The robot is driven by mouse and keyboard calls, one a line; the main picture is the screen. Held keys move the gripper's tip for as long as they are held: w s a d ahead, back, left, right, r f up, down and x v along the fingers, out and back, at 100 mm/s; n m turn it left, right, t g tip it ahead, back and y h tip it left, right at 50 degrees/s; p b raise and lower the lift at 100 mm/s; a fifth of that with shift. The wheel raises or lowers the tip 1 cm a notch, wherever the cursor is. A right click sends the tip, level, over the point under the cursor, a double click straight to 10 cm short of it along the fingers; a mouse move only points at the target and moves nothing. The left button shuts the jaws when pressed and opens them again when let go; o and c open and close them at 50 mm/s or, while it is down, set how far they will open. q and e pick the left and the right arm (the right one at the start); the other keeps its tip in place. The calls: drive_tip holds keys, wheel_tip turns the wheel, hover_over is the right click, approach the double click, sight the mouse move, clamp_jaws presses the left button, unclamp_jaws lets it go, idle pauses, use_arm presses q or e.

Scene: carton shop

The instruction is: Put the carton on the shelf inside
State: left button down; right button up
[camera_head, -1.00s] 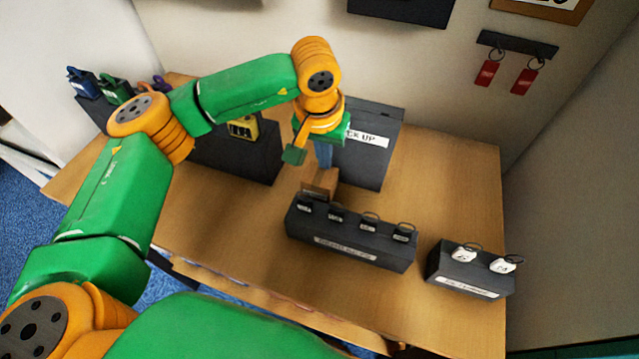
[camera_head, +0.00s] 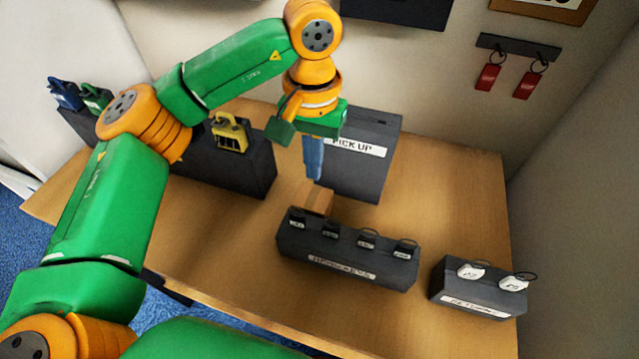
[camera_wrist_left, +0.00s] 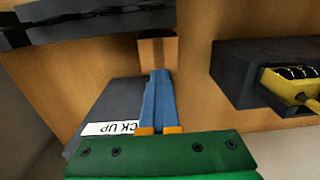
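A small brown carton (camera_head: 318,201) stands on the table behind a dark rack of black tags, its lower part hidden by that rack. In the left wrist view the carton (camera_wrist_left: 157,48) is just beyond my fingertips. My left gripper (camera_head: 315,178) points down, its blue fingers close above or beside the carton. In the left wrist view its fingers (camera_wrist_left: 158,75) lie together with nothing seen between them. Whether they touch the carton I cannot tell. My right gripper is out of view. No shelf can be made out.
The tag rack (camera_head: 345,262) is in front of the carton. A dark PICK UP box (camera_head: 362,178) stands behind the gripper. A dark block with a yellow item (camera_head: 230,135) is left, and a rack with white tags (camera_head: 478,292) is right. The table's right side (camera_head: 455,185) is clear.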

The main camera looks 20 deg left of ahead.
use_arm(q)
wheel_tip(320, 180, up, 8)
drive_tip(key=p, duration=0.2)
wheel_tip(320, 180, up, 11)
drive_tip(key=p, duration=0.5)
hover_over(310, 193)
drive_tip(key=shift+w+f, duration=0.1)
drive_tip(key=shift+f, duration=0.15)
drive_tip(key=shift+c, duration=1.6)
unclamp_jaws()
drive_tip(key=shift+d, duration=0.1)
